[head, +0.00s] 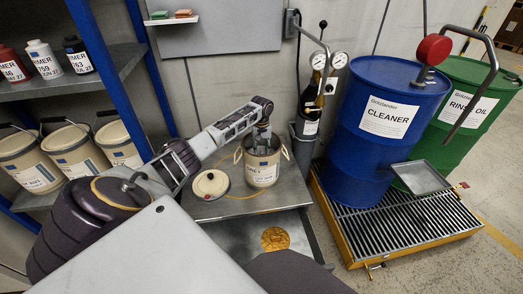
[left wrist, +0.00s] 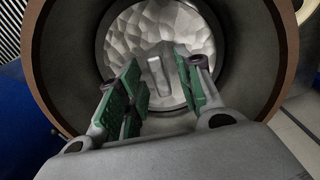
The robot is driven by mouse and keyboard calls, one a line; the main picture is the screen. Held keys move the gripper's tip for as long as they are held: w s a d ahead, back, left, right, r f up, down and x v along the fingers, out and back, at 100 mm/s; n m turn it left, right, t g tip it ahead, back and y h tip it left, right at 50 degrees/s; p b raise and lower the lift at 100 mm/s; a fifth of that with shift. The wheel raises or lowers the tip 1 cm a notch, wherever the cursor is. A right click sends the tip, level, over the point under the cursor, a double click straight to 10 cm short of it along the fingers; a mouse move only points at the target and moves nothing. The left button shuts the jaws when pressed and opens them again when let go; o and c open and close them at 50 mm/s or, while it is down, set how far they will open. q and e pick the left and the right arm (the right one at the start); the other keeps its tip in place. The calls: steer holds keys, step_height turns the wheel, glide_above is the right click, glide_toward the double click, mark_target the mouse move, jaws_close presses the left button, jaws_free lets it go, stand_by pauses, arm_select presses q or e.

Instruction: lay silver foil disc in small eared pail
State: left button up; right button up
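The small eared pail (head: 262,172) is cream with a white label and stands upright on the grey bench. My left gripper (head: 262,140) points down into its mouth. In the left wrist view, the pail's wall (left wrist: 65,65) rings the picture. The silver foil disc (left wrist: 145,35) is crinkled and shiny and lies inside the pail, appearing flat at the bottom. Its small upright tab (left wrist: 158,76) shows between the open green-padded fingers (left wrist: 160,80), with gaps on both sides. The disc is hidden in the head view. My right gripper is not in view.
A gold disc (head: 275,239) lies on a lower surface in front. A blue drum (head: 375,150) and green drum (head: 475,120) stand right. Shelves with pails (head: 75,150) are left.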

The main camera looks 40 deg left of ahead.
mark_target(262, 150)
arm_select(q)
step_height(262, 150, up, 7)
steer(key=shift+r+p, duration=0.1)
steer(key=shift+p, duration=0.95)
steer(key=shift+r+p, duration=0.5)
steer(key=shift+r, duration=1.65)
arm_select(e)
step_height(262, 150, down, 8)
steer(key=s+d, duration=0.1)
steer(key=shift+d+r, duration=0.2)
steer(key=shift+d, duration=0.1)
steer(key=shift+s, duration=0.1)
